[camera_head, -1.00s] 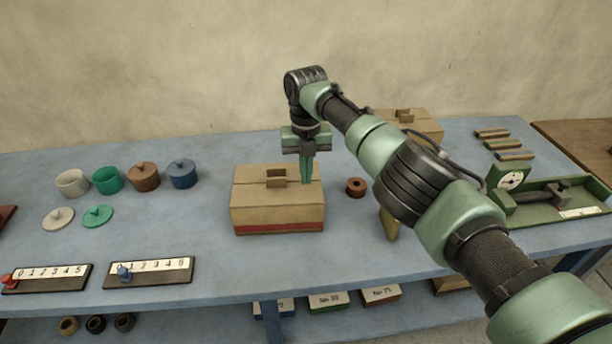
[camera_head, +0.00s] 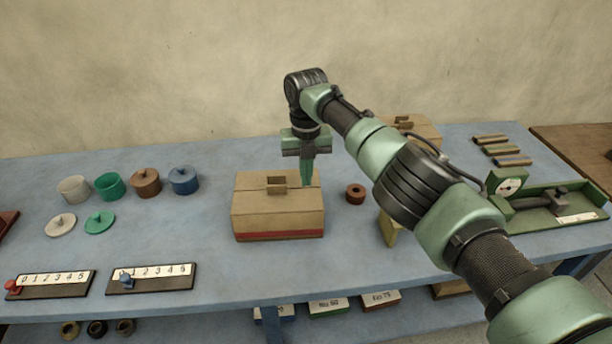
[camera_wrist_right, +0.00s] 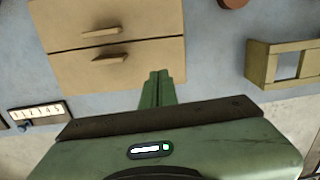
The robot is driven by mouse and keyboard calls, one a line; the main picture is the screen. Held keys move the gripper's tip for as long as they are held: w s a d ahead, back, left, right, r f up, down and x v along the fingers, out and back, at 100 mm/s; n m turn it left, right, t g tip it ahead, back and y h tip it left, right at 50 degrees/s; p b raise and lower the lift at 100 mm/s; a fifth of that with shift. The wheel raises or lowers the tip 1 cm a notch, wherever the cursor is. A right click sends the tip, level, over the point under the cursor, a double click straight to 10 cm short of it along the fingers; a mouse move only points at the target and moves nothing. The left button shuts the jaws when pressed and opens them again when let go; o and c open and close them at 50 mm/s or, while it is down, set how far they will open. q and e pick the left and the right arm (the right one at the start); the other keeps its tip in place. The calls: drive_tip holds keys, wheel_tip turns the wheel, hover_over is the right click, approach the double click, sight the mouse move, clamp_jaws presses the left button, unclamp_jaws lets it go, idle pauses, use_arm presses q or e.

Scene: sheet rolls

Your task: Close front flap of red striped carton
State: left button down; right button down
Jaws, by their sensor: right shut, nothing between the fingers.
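The red striped carton (camera_head: 252,222) is a tan box with a red band along its lower front, standing mid-table. Its front flap (camera_head: 262,199) and back flap lie level and meet along a seam, each with a small raised tab near the middle. The carton also shows in the right wrist view (camera_wrist_right: 75,70). My right gripper (camera_head: 307,184) points down at the right part of the front flap, its green fingers shut together and empty. The fingertips also show in the right wrist view (camera_wrist_right: 158,74); whether they touch the flap is unclear. My left gripper is out of view.
A brown ring (camera_head: 355,194) lies right of the carton. Another carton (camera_head: 418,130) stands behind my right arm. Cups with lids (camera_head: 145,182) are at left, and two numbered slider boards (camera_head: 150,278) lie front left. A green dial device (camera_head: 560,210) is at right.

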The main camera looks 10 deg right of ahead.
wheel_tip(320, 180, up, 7)
drive_tip(key=p, duration=0.6)
drive_tip(key=shift+r, duration=0.15)
drive_tip(key=shift+a, duration=0.1)
